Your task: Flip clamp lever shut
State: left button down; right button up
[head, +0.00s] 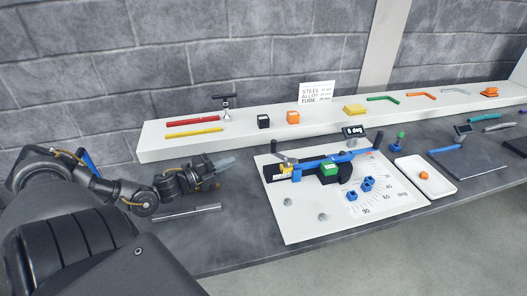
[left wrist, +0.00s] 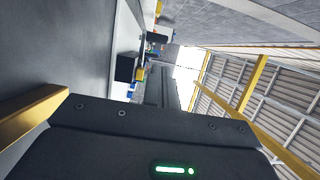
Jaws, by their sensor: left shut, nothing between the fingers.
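The bending fixture stands on a white board (head: 303,222) right of the middle in the head view. At its left end is a yellow clamp part (head: 284,168) with a dark lever (head: 277,155) tilted up and to the left. A blue arm (head: 345,157) runs across to the right, and a green block (head: 329,169) sits on black parts. My left gripper (head: 228,163) is shut and empty, left of the clamp and apart from it, pointing right. In the left wrist view the gripper (left wrist: 170,92) covers the middle, with small blurred fixture parts beyond. My right gripper is not in view.
A white shelf (head: 230,140) behind holds red and yellow bars, black and orange blocks, and bent tubes. A metal rod (head: 190,211) lies on the bench below my gripper. A white tray (head: 437,188) with an orange piece is right of the board.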

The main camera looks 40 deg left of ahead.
pick_arm(q)
jog(key=shift+w+d, duration=0.15)
jog(key=shift+w, duration=0.45)
jog(key=p+x, duration=0.1)
jog(key=x, duration=1)
jog(key=shift+w+r, duration=0.1)
jog(key=shift+w, duration=0.1)
jog(key=shift+w+d+p, duration=0.25)
jog(key=shift+w+p, duration=0.05)
jog(key=shift+w, duration=0.35)
